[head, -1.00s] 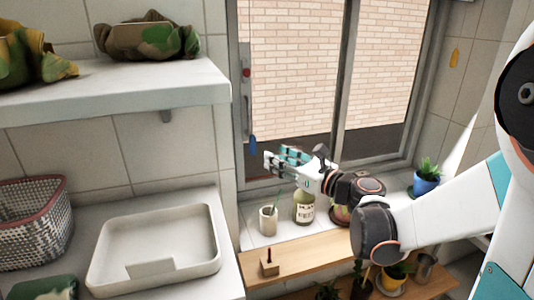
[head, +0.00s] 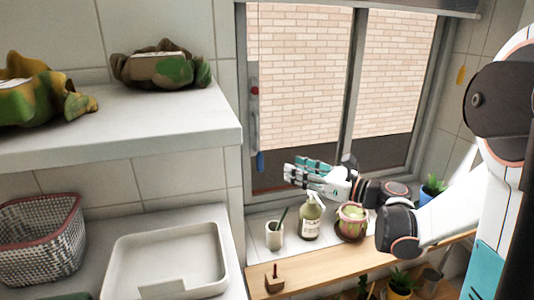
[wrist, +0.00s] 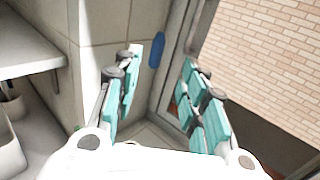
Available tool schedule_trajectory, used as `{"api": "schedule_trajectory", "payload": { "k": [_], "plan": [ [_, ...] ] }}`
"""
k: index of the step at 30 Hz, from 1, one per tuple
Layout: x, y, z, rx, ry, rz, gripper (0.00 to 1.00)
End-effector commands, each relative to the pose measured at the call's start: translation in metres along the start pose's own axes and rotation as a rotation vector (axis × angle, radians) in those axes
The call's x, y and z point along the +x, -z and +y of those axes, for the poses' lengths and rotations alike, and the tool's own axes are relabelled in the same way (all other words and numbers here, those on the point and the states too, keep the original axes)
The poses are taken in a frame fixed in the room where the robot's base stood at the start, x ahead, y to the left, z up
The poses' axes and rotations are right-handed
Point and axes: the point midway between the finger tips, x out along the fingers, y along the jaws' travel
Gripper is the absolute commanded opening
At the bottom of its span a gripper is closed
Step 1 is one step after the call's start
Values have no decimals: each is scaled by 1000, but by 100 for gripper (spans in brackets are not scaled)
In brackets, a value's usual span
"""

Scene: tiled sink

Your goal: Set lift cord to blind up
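The lift cord's blue pull (head: 261,161) hangs beside the left window frame, just left of my gripper in the head view. It also shows in the wrist view as a blue pull (wrist: 157,49), upright, between and beyond my fingers. My gripper (head: 288,172) is open and empty, with fingers spread in the wrist view (wrist: 160,65). It is apart from the pull.
A grey strip with a red marker (head: 254,91) is on the window's left side. A white shelf (head: 120,130) juts out at left.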

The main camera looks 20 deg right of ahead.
Motion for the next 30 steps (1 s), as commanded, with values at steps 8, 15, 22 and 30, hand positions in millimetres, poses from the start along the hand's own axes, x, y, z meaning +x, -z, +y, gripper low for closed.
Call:
{"api": "schedule_trajectory", "payload": {
  "k": [8, 15, 22, 30],
  "plan": [
    [-2, -5, -15, 1, -115, 0, 38],
    [25, -3, -10, 1, -122, 0, 38],
    [71, -4, -5, 0, -121, 0, 38],
    [115, -4, 0, 0, -119, 0, 38]
  ]
}}
